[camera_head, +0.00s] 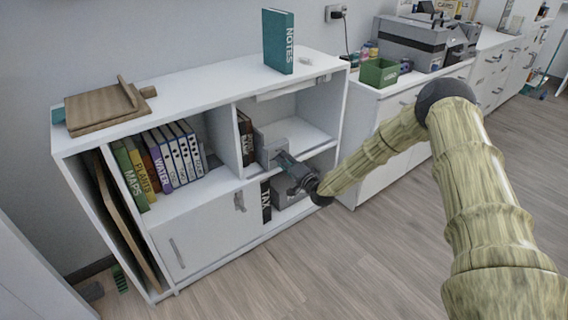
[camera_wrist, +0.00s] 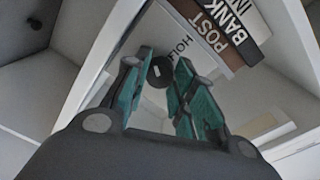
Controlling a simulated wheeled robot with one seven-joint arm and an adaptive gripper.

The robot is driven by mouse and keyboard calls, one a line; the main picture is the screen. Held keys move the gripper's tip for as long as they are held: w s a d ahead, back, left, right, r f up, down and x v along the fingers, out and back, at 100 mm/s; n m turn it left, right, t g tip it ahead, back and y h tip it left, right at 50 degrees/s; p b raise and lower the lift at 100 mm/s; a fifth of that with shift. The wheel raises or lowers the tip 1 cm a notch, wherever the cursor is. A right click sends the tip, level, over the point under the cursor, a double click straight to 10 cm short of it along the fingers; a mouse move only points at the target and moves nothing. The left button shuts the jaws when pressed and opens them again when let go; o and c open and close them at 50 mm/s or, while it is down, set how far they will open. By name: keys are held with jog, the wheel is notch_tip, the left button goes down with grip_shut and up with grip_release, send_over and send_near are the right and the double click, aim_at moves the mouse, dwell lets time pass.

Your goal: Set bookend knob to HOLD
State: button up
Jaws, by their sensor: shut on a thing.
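The bookend (camera_head: 272,148) is a grey block in the right open compartment of the white shelf, beside the upright books. In the wrist view, its pale face carries a dark round knob (camera_wrist: 160,72), with partly covered dark lettering (camera_wrist: 178,52) beside it. My gripper (camera_head: 279,156) reaches into the compartment from the front right. Its teal fingers (camera_wrist: 163,70) stand on both sides of the knob and are shut on it. The knob's pointer is not discernible, so its setting cannot be told. In the head view, my gripper hides the knob.
Books labelled POST and BANK (camera_wrist: 215,35) stand close to the fingers. The shelf board (camera_head: 225,180) runs under the compartment, with a divider (camera_head: 223,135) on its left. A NOTES book (camera_head: 279,42) and wooden boards (camera_head: 100,105) rest on top. The floor in front is clear.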

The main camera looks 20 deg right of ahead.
jog(key=shift+d+f+m+g+b, duration=0.15)
jog(key=shift+m+b, duration=1.3)
jog(key=shift+m, duration=1.3)
jog(key=shift+a+m+g+b, duration=0.15)
jog(key=shift+m+b, duration=1.25)
jog(key=shift+m, duration=1.35)
jog(key=shift+d, duration=0.1)
jog(key=o, duration=1.1)
jog(key=shift+c, duration=0.2)
jog(key=v, duration=1.2)
